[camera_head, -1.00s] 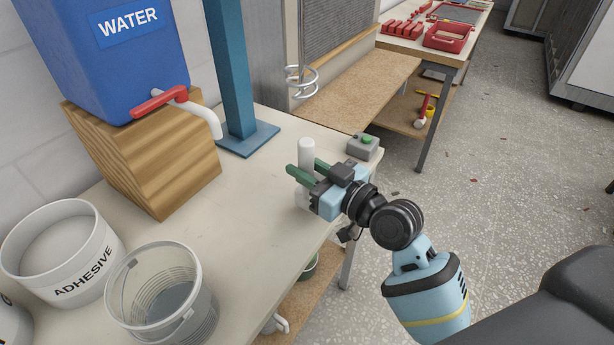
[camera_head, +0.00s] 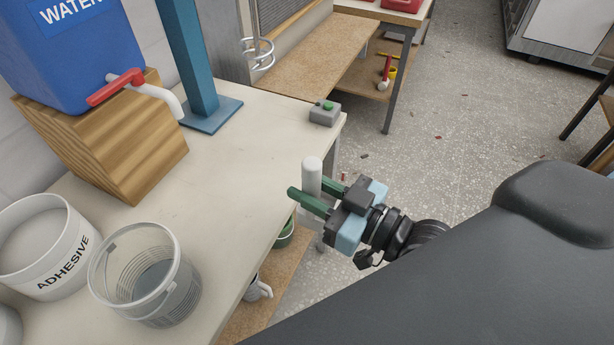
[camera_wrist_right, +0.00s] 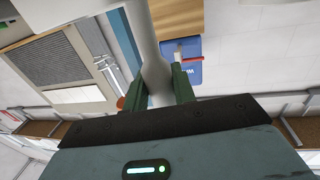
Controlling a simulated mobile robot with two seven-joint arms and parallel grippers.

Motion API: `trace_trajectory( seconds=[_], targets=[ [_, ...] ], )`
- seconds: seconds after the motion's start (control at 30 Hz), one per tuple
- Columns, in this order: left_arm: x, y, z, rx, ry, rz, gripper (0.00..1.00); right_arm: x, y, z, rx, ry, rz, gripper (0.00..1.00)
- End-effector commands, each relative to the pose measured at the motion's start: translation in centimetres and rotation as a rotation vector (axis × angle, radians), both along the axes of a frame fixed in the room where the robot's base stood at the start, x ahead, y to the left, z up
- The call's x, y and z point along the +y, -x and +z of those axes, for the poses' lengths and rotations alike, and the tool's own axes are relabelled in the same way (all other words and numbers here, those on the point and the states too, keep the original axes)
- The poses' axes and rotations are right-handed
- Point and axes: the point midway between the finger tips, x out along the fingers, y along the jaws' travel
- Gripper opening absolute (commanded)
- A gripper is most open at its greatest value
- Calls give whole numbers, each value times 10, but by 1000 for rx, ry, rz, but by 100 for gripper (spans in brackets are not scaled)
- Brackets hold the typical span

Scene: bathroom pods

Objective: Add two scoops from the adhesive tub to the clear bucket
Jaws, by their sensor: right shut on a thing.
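The white adhesive tub (camera_head: 80,262) stands at the left of the table in the head view, filled with pale material. The clear bucket (camera_head: 118,246) is right beside it, nearer the table's front edge, with grey contents low inside. My right gripper (camera_head: 309,198) has green fingers shut around an upright pale handle (camera_head: 312,172), near the table's right front edge. In the right wrist view the handle (camera_wrist_right: 150,50) runs up between the fingers (camera_wrist_right: 160,85). A pale wider part shows at the top left there; whether it is the scoop's bowl I cannot tell. My left gripper is out of view.
A blue water tank (camera_head: 75,55) with a red-handled tap sits on a wooden block (camera_head: 105,140) behind the tub. A blue post (camera_head: 188,60) and a grey button box (camera_head: 324,114) stand farther along. The middle of the tabletop (camera_head: 215,185) is clear.

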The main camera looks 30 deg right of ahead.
Motion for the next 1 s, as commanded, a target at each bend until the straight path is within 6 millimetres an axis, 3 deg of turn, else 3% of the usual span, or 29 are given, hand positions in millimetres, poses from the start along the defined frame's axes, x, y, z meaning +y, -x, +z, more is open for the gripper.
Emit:
trace_trajectory(
  seconds=[0.33, 0.7, 1.0],
  targets=[
    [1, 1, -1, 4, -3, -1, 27, -3, -2, -2, -1, -2, -25, 0],
    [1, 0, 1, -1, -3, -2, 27, -36, -55, -20, -2, -5, -347, 0],
    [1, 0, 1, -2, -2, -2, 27, -47, -75, -27, 1, -3, -497, 0]
  ],
)
